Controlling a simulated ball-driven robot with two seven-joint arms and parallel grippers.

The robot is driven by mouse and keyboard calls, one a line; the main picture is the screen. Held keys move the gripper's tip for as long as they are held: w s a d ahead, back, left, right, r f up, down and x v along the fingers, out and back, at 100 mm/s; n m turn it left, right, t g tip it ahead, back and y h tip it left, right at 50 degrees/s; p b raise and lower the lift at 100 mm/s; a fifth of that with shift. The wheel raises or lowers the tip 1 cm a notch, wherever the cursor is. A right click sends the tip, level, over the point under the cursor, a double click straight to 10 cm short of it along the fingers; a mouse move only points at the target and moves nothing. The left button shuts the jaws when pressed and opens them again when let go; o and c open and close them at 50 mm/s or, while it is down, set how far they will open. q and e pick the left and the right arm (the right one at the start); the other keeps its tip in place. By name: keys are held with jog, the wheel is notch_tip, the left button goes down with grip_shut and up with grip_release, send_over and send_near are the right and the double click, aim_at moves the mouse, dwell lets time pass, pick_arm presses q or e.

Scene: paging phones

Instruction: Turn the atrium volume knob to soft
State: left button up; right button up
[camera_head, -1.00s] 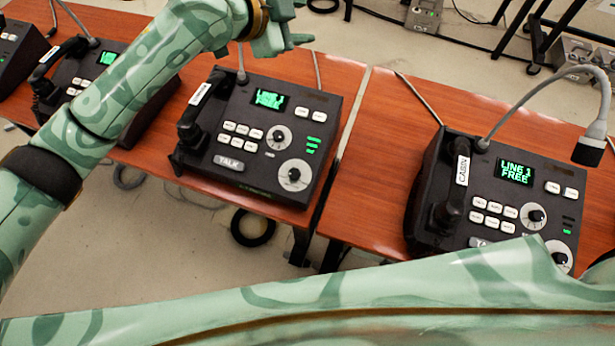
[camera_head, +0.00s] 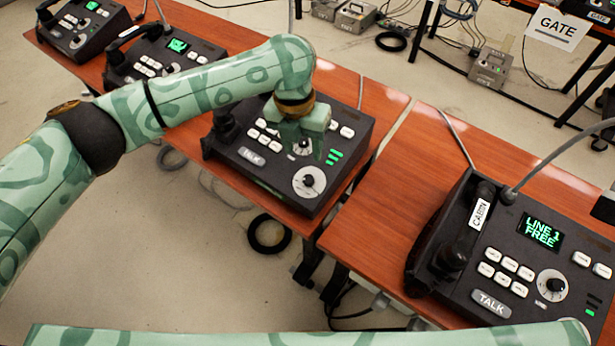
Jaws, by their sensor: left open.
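The middle paging phone (camera_head: 262,178) is a dark desk unit on a wooden table, with white buttons, a TALK key and green lights. Its large round knob (camera_head: 309,181), with a pale dial, is in plain view near the front. A smaller knob (camera_head: 303,148) behind it is partly covered by my left gripper (camera_head: 304,142). The gripper points down over the panel and is open; whether it touches the small knob I cannot tell. My arm hides this phone's screen and handset label, so no ATRIUM label is readable. My right gripper is out of view.
The CABIN phone (camera_head: 490,300) stands on the right table, its screen reading LINE 1 FREE, with a gooseneck microphone. Two more phones stand at the upper left, one of them here (camera_head: 165,57). A GATE sign (camera_head: 557,27) hangs at the upper right. Cables lie on the floor.

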aim_at(308, 180)
pick_arm(q)
jog(key=f+b, duration=0.1)
jog(key=f, duration=0.2)
jog(key=f+b, duration=0.1)
jog(key=f, duration=0.3)
jog(key=d+f+b, duration=0.1)
jog(key=f, duration=0.2)
jog(key=shift+s+f, duration=0.15)
jog(key=shift+f, duration=0.25)
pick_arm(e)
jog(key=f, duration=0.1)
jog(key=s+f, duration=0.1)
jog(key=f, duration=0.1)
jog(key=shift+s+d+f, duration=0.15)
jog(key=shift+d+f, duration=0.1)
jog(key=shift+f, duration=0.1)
pick_arm(q)
jog(key=shift+r, duration=0.1)
jog(key=c, duration=1)
